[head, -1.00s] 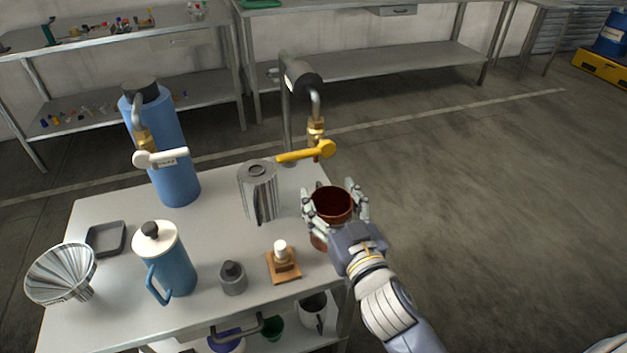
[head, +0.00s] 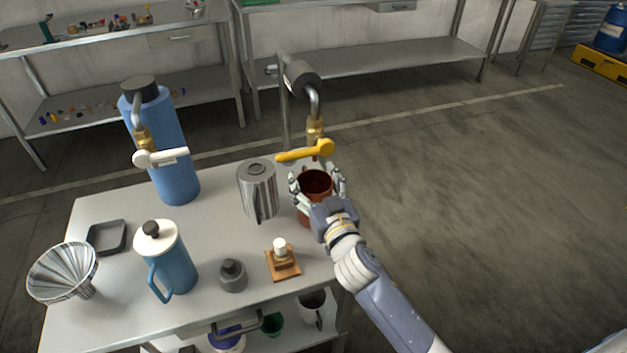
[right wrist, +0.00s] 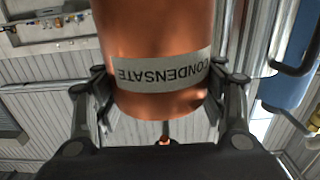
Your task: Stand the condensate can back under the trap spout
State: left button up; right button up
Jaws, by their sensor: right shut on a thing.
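The copper condensate can (head: 316,184) is upright in my right gripper (head: 318,186), at the right edge of the table. In the right wrist view the can (right wrist: 155,35) shows its CONDENSATE label between the two fingers (right wrist: 160,110), which close on its sides. The trap spout (head: 315,130), a brass end on a bent pipe with a yellow lever (head: 305,151), hangs just above and behind the can. I cannot tell whether the can touches the table. My left gripper is not in view.
A steel jug (head: 257,190) stands close left of the can. A small wooden stand with a white cap (head: 282,262), a grey weight-like item (head: 232,276) and a blue pitcher (head: 168,262) stand nearer the front. A blue cylinder (head: 165,150) stands at back left. Open floor lies right.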

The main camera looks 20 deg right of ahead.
jog(key=shift+f, duration=0.15)
jog(key=o, duration=1.6)
jog(key=shift+r, duration=0.3)
jog(key=s+b, duration=0.2)
jog(key=s, duration=1)
jog(key=shift+d, duration=0.2)
jog(key=shift+f, duration=0.15)
